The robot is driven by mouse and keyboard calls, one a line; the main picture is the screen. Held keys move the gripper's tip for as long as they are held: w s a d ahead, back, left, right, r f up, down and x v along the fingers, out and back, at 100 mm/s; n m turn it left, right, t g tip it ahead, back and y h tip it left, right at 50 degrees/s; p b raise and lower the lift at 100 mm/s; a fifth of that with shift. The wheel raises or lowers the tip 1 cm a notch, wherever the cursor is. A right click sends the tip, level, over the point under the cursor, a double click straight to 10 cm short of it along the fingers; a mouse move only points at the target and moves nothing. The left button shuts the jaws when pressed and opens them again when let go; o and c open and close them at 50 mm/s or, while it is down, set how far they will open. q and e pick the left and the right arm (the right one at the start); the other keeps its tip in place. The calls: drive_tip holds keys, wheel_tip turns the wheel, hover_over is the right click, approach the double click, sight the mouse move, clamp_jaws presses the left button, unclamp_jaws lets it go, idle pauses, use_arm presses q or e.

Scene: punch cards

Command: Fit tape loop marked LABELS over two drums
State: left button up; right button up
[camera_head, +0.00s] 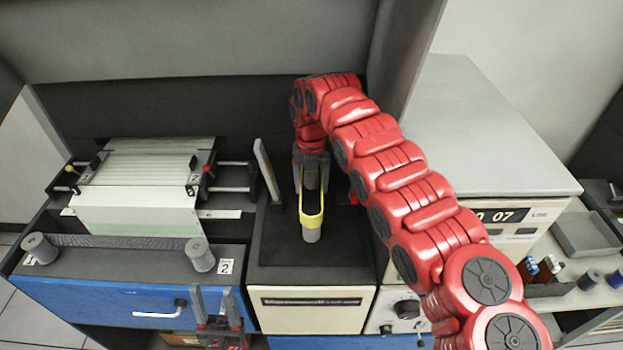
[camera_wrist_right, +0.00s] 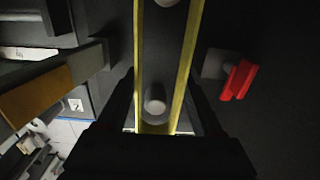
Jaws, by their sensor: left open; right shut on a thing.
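The yellow tape loop (camera_head: 312,220) is a long narrow ring in the dark recess of the middle machine; I cannot read any marking on it. My right gripper (camera_head: 311,172) is shut on it from the far side. A near grey drum (camera_head: 311,236) and a far grey drum (camera_head: 311,180) show in line with the loop. In the right wrist view the loop (camera_wrist_right: 184,80) frames the near drum (camera_wrist_right: 154,100) and the far drum (camera_wrist_right: 166,2); I cannot tell how low it sits. My left gripper (camera_head: 216,306) is open and empty at the front.
A grey upright plate (camera_head: 267,171) stands left of the loop. A red lever (camera_wrist_right: 238,80) is to its right. A paper stack (camera_head: 140,190) and two grey spools (camera_head: 200,255) are on the left machine. A pale cabinet (camera_head: 470,130) stands right of my right arm.

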sight(312, 211)
drive_tip(key=shift+s+f, duration=0.1)
drive_tip(key=shift+f, duration=0.1)
drive_tip(key=shift+b, duration=0.3)
idle(1.0)
drive_tip(key=shift+f+b, duration=0.7)
drive_tip(key=shift+f, duration=0.5)
idle(0.7)
drive_tip(key=shift+d+f+b, duration=0.1)
drive_tip(key=shift+f+b, duration=1.05)
drive_tip(key=shift+f, duration=0.75)
idle(0.9)
drive_tip(key=o, duration=1.4)
drive_tip(key=shift+c, duration=0.2)
drive_tip(key=shift+r, duration=0.1)
